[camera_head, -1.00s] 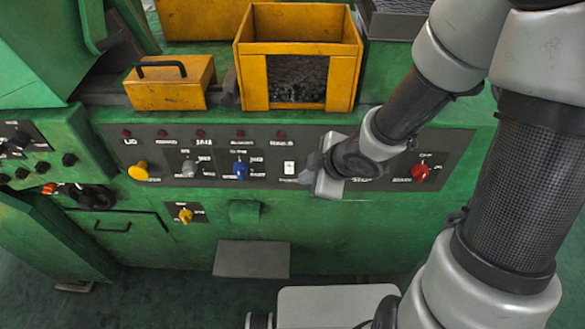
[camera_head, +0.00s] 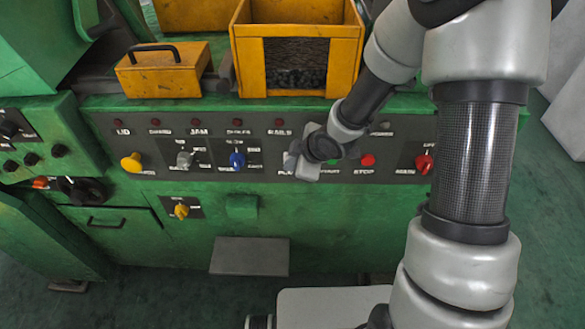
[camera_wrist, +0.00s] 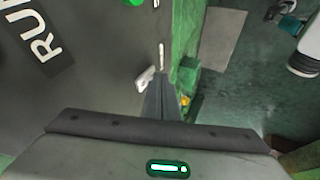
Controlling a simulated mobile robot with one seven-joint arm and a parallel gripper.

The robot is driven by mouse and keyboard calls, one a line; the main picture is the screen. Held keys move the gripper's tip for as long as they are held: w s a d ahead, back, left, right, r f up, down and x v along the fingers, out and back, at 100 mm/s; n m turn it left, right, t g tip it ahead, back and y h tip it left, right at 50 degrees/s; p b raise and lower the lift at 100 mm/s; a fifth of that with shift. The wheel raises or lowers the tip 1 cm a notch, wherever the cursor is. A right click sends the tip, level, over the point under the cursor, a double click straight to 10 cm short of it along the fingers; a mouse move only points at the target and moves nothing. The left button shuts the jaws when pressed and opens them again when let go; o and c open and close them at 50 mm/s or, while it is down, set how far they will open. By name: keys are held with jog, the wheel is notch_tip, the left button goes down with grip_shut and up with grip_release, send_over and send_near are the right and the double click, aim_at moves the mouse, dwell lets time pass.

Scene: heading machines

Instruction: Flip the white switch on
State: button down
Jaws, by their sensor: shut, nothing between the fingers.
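My gripper (camera_head: 292,160) is at the grey control panel (camera_head: 205,165) of the green machine, right of the blue knob. In the wrist view its dark fingers (camera_wrist: 161,82) are closed together and hold nothing. A white lever-like part (camera_wrist: 145,78), which looks like the white switch, stands out from the panel just left of the fingertips there. It is very close to them; I cannot tell whether they touch. In the head view my gripper and wrist hide the switch.
The panel also bears a yellow knob (camera_head: 131,162), a blue knob (camera_head: 237,160), a red stop button (camera_head: 367,160) and a red knob (camera_head: 424,163). An open yellow bin (camera_head: 297,28) and a yellow box (camera_head: 163,72) stand on the ledge above.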

jog(key=shift+w, duration=0.1)
jog(key=shift+w+f, duration=0.15)
jog(key=shift+w, duration=0.1)
dwell(0.4)
jog(key=shift+r+p, duration=0.8)
jog(key=shift+r, duration=0.1)
jog(key=shift+s, duration=0.1)
